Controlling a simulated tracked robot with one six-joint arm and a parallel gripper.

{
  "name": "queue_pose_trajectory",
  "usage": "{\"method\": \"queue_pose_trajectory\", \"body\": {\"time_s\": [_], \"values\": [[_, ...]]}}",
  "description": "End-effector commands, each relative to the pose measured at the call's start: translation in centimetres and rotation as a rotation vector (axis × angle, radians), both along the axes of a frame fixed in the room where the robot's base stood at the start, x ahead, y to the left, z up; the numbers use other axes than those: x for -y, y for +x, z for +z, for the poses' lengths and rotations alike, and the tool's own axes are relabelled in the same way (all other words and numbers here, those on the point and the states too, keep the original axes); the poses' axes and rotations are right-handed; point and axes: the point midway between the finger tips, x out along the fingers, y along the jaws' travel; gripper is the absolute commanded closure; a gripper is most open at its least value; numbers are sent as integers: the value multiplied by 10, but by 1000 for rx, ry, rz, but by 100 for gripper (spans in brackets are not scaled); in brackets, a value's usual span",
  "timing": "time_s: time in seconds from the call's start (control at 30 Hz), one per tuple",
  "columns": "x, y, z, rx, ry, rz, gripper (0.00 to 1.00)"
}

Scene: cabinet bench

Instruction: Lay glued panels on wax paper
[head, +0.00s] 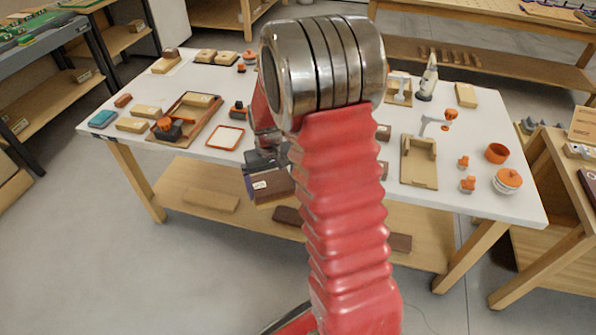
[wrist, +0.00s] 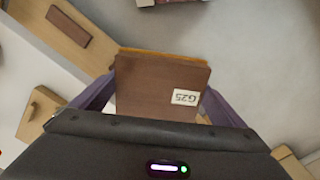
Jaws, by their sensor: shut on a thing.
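My gripper (head: 266,168) is shut on a brown panel (head: 274,186) and holds it in front of the bench's front edge, apart from the bench top. In the wrist view the panel (wrist: 160,85) sits between the two purple fingers, with a white label reading G25 on its face and a thin orange-tan edge along its far side. No sheet is clearly recognisable as wax paper. A white square with an orange-red border (head: 225,138) lies flat on the bench, left of my gripper. My arm hides the middle of the bench.
The white bench (head: 300,151) carries a brown tray (head: 185,137) with tools at left, wooden blocks (head: 136,125), a wooden frame (head: 419,179), a white-tipped bottle (head: 428,78), an orange ring (head: 497,152) and a lidded pot (head: 508,181). Brown pieces (head: 290,216) lie on the lower shelf.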

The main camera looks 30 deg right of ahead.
Motion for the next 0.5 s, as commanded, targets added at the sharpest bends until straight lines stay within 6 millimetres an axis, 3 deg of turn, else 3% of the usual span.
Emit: {"method": "queue_pose_trajectory", "body": {"time_s": [0.03, 0.3, 0.5], "values": [[-17, 4, -9, -3, 1, 32, 33], [-90, 14, -53, -4, 1, 172, 33], [-124, 15, -72, 0, 0, 236, 33]]}}
